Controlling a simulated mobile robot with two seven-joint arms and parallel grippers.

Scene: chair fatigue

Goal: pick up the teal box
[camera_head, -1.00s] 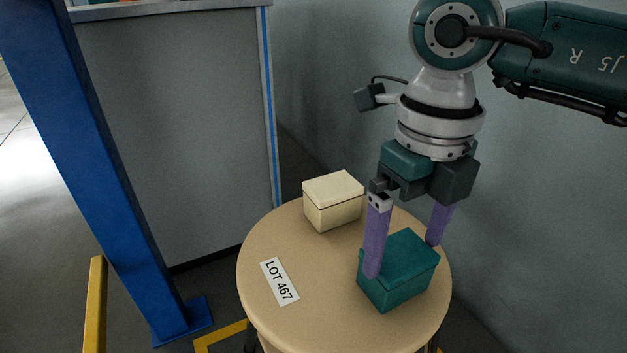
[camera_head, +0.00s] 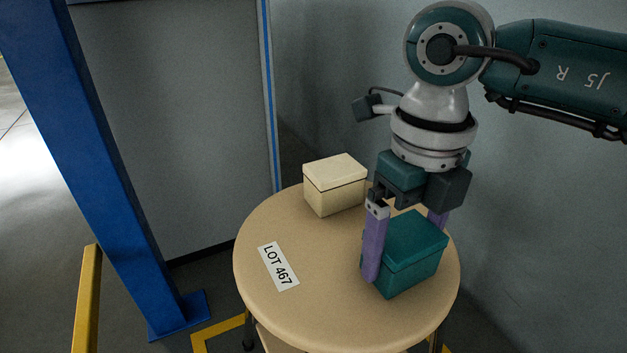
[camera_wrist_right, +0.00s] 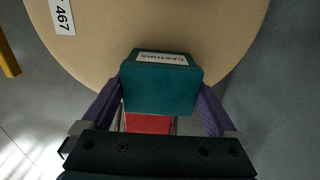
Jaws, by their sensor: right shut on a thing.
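The teal box (camera_head: 405,252) is at the right side of the round tan table (camera_head: 300,318). My right gripper (camera_head: 405,245) comes down over it from above. Its purple fingers are shut on two opposite sides of the box; the far finger is partly hidden behind it. In the right wrist view the teal box (camera_wrist_right: 160,88) sits between both fingers, with a white "CASTORS" label on it. I cannot tell whether its underside touches the table. My left gripper is not in view.
A cream box (camera_head: 334,185) stands behind and left on the table. A "LOT 467" label (camera_head: 278,266) lies at the table's left. A blue post (camera_head: 100,160) and a yellow rail (camera_head: 87,300) stand left. A red object (camera_wrist_right: 148,123) shows below the teal box in the wrist view.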

